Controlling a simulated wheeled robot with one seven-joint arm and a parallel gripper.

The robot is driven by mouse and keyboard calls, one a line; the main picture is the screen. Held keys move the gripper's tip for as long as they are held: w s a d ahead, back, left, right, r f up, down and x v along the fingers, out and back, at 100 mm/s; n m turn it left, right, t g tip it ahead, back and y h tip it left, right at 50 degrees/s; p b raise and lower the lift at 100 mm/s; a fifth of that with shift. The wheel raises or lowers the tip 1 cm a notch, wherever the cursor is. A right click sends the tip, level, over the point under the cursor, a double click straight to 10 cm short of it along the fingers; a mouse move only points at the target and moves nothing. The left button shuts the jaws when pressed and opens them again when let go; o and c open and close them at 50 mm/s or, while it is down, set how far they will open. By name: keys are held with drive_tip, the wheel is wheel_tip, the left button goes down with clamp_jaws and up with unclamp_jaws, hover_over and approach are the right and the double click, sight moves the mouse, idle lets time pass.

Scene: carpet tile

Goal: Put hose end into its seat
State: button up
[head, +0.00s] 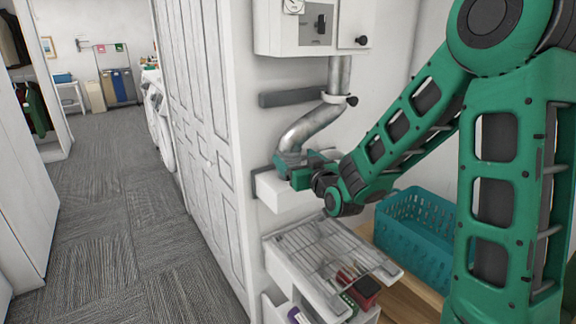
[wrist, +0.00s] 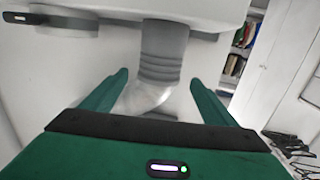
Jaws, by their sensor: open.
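A silvery hose (head: 312,124) bends down and left from the pipe under the white wall unit. Its lower end is at my gripper (head: 298,165), which partly hides it, just above a white wall block (head: 283,194). In the wrist view, my gripper (wrist: 158,80) is open, with one green finger on each side of the hose's pale, shiny part (wrist: 147,97). A ribbed grey collar (wrist: 163,52) joins it to a white body above. I cannot tell whether the fingers touch the hose. The seat is not clearly distinguishable, and I cannot tell whether the hose end is in it.
The white wall unit (head: 312,28) hangs above, with a dark grey bar (head: 293,98) below it. A wire rack (head: 325,250) and a teal basket (head: 412,235) stand below my arm. White folding doors (head: 200,130) are at left, beside open carpet (head: 110,220).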

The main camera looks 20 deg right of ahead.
sight(289, 152)
drive_tip(key=shift+w+a+f, duration=0.15)
drive_tip(key=shift+w, duration=1.35)
drive_tip(key=shift+w+a+f, duration=0.1)
drive_tip(key=shift+w, duration=1.4)
drive_tip(key=c, duration=1.2)
